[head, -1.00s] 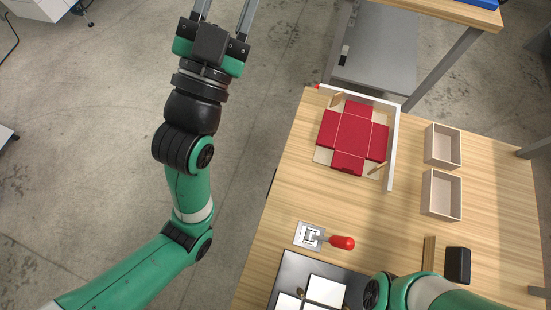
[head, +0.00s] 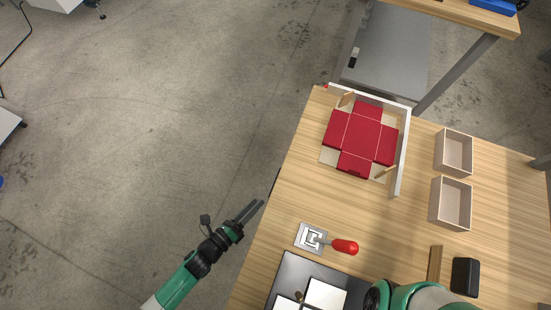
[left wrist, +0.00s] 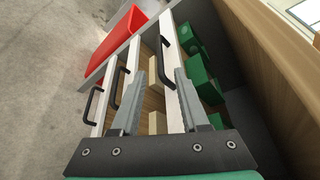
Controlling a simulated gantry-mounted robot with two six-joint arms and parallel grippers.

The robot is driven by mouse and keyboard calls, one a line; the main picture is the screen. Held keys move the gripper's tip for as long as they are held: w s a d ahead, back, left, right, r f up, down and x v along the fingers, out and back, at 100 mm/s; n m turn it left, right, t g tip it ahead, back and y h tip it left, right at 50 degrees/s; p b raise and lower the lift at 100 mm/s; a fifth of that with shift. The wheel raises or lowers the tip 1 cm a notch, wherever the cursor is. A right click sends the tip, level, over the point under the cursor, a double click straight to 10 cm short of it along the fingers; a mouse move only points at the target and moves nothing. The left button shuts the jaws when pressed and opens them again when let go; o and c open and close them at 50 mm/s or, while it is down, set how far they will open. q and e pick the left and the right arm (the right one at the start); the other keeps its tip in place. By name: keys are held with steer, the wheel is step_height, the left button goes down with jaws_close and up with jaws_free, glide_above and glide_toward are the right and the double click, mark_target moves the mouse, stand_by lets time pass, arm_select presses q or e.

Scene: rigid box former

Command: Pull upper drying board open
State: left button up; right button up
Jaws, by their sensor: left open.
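In the left wrist view, a rack under the tabletop holds boards with pale fronts and black bar handles. The front nearest the tabletop, seemingly the upper drying board (left wrist: 181,108), has green blocks behind it; its handle (left wrist: 164,62) shows between my finger tips. Two more handles, (left wrist: 92,105) and (left wrist: 118,87), lie to the left. My left gripper (head: 258,205) is open and empty beside the table's left edge in the head view; it also shows in the left wrist view (left wrist: 159,72). I cannot tell if the fingers reach around the handle. My right gripper is out of view.
The table (head: 300,190) carries a red box blank (head: 361,138), two open boxes (head: 453,152), a red-handled tool (head: 343,246) and a black plate (head: 292,268). In the left wrist view, a red object (left wrist: 110,42) stands beyond the fronts.

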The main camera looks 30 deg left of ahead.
arm_select(q)
steer(key=b+x, duration=0.3)
steer(key=x, duration=0.7)
steer(key=shift+w, duration=0.1)
steer(key=shift+w+d, duration=0.1)
steer(key=shift+w, duration=0.45)
steer(key=shift+c, duration=0.2)
jaws_close()
stand_by(0.3)
